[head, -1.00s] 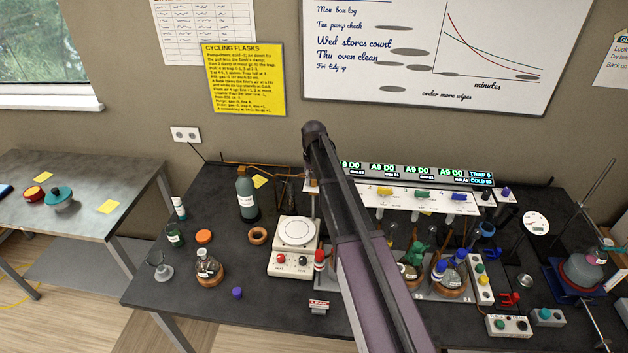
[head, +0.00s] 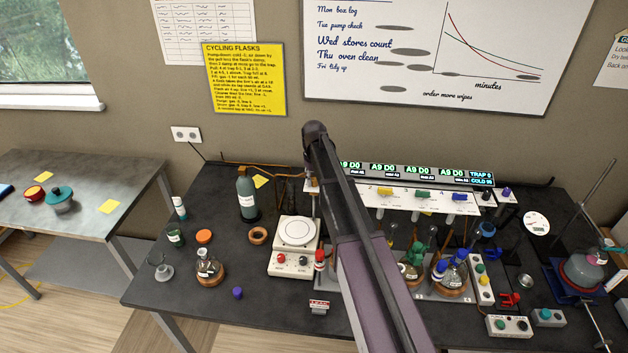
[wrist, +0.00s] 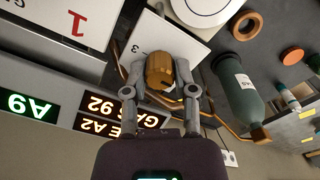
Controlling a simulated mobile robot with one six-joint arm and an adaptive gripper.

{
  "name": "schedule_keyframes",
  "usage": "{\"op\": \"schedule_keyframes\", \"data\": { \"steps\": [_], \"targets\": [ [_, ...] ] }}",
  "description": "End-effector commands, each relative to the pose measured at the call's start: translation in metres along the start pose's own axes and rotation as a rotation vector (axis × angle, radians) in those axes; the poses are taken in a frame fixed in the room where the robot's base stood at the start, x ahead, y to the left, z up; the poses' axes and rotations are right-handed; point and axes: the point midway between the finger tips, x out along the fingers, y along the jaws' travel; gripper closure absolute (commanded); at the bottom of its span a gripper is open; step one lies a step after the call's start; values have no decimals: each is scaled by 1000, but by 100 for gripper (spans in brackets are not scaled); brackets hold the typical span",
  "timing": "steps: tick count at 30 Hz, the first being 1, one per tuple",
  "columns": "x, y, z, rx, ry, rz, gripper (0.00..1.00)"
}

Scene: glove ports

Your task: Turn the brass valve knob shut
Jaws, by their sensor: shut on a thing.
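The brass valve knob (wrist: 159,71) is in the upper middle of the wrist view, in front of a white panel (wrist: 190,46). My gripper (wrist: 161,76) has one grey finger on each side of it and is shut on it. The knob's far side and its stem are hidden. In the head view my own arm covers the knob and the gripper, so neither can be made out there.
Lit displays (wrist: 85,115) lie beside the gripper, and a copper pipe (wrist: 222,116) runs close by. A grey-green bottle (head: 247,198) and a white-topped hotplate (head: 295,235) stand left of my arm. Flasks (head: 449,274) and coloured valves crowd the bench right of it.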

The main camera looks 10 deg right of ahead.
Motion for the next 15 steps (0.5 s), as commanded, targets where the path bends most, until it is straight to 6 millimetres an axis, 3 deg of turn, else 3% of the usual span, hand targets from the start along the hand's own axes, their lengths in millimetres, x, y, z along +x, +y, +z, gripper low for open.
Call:
{"op": "schedule_keyframes", "data": {
  "steps": [1, 2, 3, 15],
  "targets": [
    [0, 1, 1, 0, -1, 2, 100],
    [0, 1, 1, 0, -1, 2, 55],
    [0, 1, 1, 0, -1, 1, 50],
    [0, 0, 0, 5, 0, 0, 50]
  ]
}}
